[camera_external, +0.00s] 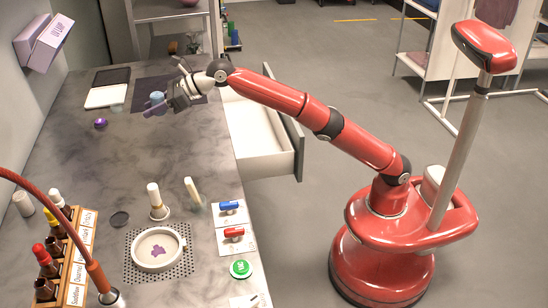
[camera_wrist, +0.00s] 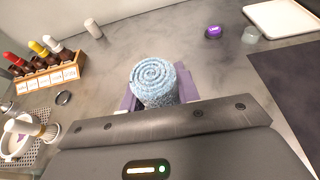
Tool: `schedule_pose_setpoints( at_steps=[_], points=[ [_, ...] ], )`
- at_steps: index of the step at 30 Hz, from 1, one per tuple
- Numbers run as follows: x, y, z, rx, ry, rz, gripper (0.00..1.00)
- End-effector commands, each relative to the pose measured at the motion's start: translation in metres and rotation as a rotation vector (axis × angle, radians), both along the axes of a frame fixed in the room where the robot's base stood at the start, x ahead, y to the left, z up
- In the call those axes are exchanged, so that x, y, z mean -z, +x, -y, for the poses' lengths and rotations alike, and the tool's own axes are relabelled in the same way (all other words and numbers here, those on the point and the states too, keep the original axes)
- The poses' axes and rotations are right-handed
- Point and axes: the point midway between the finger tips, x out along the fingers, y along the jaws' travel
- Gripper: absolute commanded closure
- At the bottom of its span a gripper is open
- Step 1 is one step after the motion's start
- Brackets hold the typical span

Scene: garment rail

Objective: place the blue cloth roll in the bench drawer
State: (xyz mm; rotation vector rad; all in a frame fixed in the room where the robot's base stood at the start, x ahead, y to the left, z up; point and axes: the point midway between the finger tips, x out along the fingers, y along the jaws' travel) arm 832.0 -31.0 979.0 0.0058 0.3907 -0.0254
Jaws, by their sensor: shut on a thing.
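The blue cloth roll (camera_wrist: 155,82) is light blue, with its spiral end facing the camera in the wrist view. It also shows in the external view (camera_external: 157,97), small, at the far part of the bench. My gripper (camera_external: 160,103) is shut on it, with purple fingers (camera_wrist: 128,98) on either side of the roll. The roll appears held above the bench top; the exact gap is hard to tell. The bench drawer (camera_external: 289,151) is pulled out on the bench's right side, and its visible inside looks empty. The drawer is out of the wrist view.
A dark mat (camera_wrist: 293,82) and a white tray (camera_external: 106,96) lie near the roll. A purple-lidded jar (camera_external: 100,123) stands to the left. A bottle rack (camera_external: 72,262), a white dish (camera_external: 157,248) and brushes (camera_external: 155,200) occupy the near bench. The middle bench is mostly clear.

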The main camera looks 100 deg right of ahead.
Motion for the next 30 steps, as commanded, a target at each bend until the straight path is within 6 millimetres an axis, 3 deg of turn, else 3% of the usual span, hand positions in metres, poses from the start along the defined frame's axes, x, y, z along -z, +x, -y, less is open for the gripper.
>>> schedule_pose_setpoints(
  at_steps=[10, 17, 24, 30],
  points=[
    [0.039, -0.001, -0.001, 0.000, 0.003, -0.005, 0.89],
    [0.056, -0.001, 0.000, 0.000, 0.001, -0.003, 0.89],
    [0.088, -0.001, 0.000, 0.001, 0.003, -0.003, 0.89],
    [0.092, -0.001, 0.000, 0.001, -0.002, -0.001, 0.89]
  ],
)
